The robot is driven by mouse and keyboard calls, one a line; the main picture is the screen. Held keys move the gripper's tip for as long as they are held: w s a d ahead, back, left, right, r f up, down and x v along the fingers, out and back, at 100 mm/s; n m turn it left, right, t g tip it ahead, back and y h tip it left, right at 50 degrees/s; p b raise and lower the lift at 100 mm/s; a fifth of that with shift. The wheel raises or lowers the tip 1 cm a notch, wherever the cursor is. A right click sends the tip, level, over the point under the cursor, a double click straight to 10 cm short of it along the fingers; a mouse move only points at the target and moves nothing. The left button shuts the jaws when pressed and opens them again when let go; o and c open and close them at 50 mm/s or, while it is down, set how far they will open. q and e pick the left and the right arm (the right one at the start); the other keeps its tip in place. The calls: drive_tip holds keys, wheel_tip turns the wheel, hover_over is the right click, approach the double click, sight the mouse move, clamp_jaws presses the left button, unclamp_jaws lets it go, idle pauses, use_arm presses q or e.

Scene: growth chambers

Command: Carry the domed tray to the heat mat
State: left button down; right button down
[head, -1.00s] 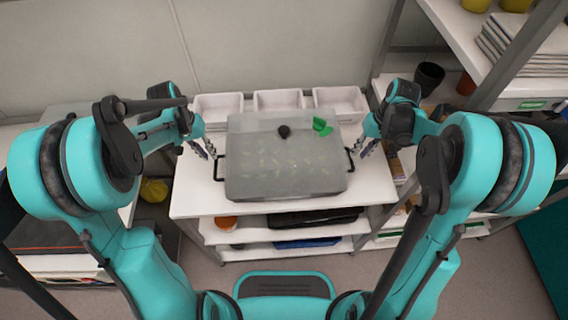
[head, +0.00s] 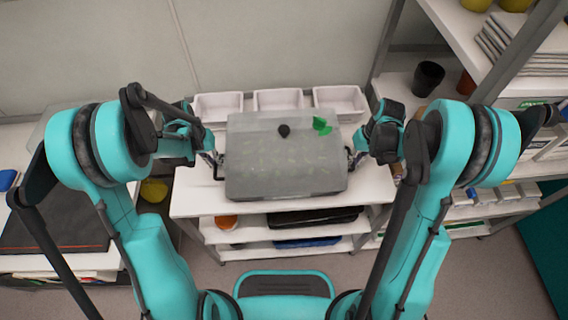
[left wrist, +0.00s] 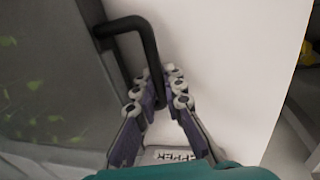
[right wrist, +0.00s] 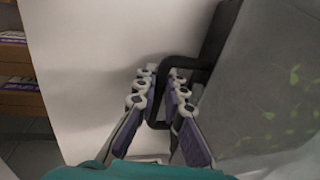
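The domed tray (head: 285,175) stands on a white shelf table, under a cloudy translucent lid with a black knob (head: 284,130) and a green piece on top. Pale green leaves show faintly through the lid. My left gripper (head: 213,162) is at the tray's left handle. In the left wrist view the open fingers (left wrist: 160,95) stand on either side of the black handle (left wrist: 150,50). My right gripper (head: 355,160) is at the right handle; in the right wrist view its open fingers (right wrist: 161,92) straddle that handle (right wrist: 180,64). A dark flat mat (head: 60,225) lies on the left table.
Several white bins (head: 278,99) stand along the back behind the tray. A rack on the right holds a black pot (head: 428,78) and stacked trays (head: 518,45). Shelves below the tray hold dark trays. A floor gap separates the left table from the tray's table.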

use_arm(q)
drive_tip(key=shift+r, duration=0.1)
idle(0.4)
